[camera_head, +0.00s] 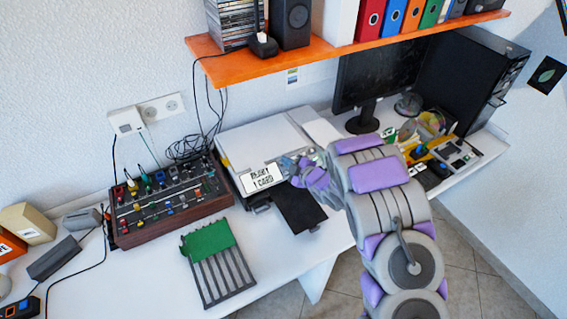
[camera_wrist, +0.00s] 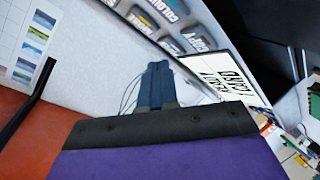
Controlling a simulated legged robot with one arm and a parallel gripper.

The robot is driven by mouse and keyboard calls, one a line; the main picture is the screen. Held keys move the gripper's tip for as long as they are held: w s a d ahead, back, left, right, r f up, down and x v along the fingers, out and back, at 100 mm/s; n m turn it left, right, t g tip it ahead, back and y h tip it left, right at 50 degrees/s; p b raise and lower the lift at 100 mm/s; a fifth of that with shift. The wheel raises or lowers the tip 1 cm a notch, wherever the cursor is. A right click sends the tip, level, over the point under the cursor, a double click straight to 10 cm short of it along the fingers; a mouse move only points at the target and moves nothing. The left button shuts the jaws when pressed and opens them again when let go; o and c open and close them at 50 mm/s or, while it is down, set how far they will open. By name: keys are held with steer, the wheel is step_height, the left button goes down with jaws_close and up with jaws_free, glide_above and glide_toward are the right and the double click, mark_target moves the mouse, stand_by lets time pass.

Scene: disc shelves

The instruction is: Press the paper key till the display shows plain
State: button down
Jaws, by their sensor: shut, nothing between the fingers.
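The printer (camera_head: 250,142) stands on the white desk with a white display (camera_head: 262,178). The display appears to read "READY 1 CARD"; it also shows in the wrist view (camera_wrist: 232,79), upside down. Dark grey keys sit beside it in the wrist view: a key with a coloured mark (camera_wrist: 143,21), whose label I cannot read surely, one that seems to read "COLOUR" (camera_wrist: 165,9), and a "COPY" key (camera_wrist: 197,40). My gripper (camera_wrist: 158,68) is shut and empty, its tips near the keys. I cannot tell whether they touch. In the head view my gripper (camera_head: 297,166) is just right of the display.
A mixer (camera_head: 170,205) with knobs stands left of the printer. A dark output tray (camera_head: 298,208) juts out in front. A green-topped rack (camera_head: 212,255) lies nearer. The orange shelf (camera_head: 240,66) hangs above, and a monitor (camera_head: 375,75) stands at the right.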

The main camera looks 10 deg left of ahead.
steer(key=shift+f, duration=0.15)
steer(key=shift+w+f, duration=0.15)
steer(key=shift+w+a+f+b, duration=0.1)
steer(key=shift+a+f+b, duration=0.05)
steer(key=shift+f+b, duration=0.2)
stand_by(0.9)
steer(key=shift+r, duration=0.1)
stand_by(0.3)
steer(key=shift+s+d+r+p, duration=0.25)
steer(key=shift+s+r+p, duration=0.05)
steer(key=shift+r, duration=0.35)
steer(key=r, duration=0.1)
steer(key=s+d+r+p, duration=0.1)
steer(key=r, duration=0.1)
steer(key=s+r, duration=0.1)
steer(key=shift+d+r+p, duration=0.15)
steer(key=shift+p, duration=0.25)
stand_by(0.7)
